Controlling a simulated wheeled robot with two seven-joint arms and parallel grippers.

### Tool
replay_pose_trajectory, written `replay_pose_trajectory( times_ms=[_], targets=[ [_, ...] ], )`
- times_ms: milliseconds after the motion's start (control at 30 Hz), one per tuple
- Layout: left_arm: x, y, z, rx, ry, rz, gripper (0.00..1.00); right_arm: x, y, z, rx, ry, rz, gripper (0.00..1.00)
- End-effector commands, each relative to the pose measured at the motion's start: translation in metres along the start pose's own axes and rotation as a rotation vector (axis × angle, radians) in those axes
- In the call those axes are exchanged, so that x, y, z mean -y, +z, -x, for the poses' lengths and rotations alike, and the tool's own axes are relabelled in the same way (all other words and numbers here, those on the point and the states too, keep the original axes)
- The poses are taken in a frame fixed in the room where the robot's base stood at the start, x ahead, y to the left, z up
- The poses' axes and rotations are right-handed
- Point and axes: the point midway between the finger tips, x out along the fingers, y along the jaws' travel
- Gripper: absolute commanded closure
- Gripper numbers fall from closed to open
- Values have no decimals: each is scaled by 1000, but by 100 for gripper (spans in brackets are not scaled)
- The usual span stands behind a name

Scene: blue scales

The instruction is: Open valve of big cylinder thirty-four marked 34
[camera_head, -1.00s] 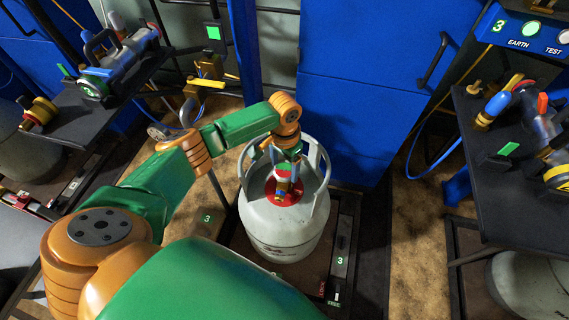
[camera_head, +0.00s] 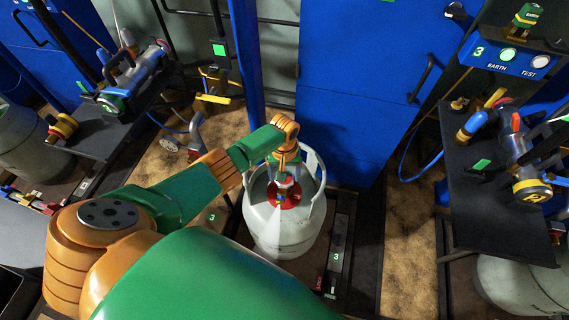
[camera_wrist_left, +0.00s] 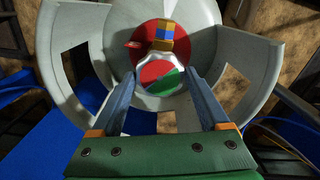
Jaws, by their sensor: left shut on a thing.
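A pale grey gas cylinder (camera_head: 290,238) with a handled collar stands on a scale. No 34 can be read on it. Its top has a red disc (camera_head: 296,198). A valve knob (camera_wrist_left: 157,76) with a white rim and red and green face sits over the disc in the left wrist view, beside a blue and yellow outlet block (camera_wrist_left: 160,36). My left gripper (camera_head: 285,172) reaches down inside the collar. Its blue-grey fingers (camera_wrist_left: 155,92) are shut on the knob from both sides. A pale fan-shaped streak (camera_head: 265,240) spreads down from the valve. My right gripper is out of view.
The scale carries a green 3 label (camera_head: 336,257). Blue cabinets (camera_head: 350,70) stand close behind the cylinder. Dark shelves with fittings stand at left (camera_head: 75,125) and right (camera_head: 470,200). The collar (camera_head: 318,165) surrounds my gripper.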

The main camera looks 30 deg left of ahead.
Motion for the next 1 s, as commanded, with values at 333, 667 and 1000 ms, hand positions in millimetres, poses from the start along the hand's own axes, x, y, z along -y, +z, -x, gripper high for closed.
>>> replay_pose_trajectory(
  times_ms=[333,667,1000],
  targets=[
    [0,-1,1,-4,2,103,77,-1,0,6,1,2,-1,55],
    [0,-2,1,-6,2,117,77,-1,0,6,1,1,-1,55],
    [0,-2,1,-5,2,116,0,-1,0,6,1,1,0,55]
  ],
)
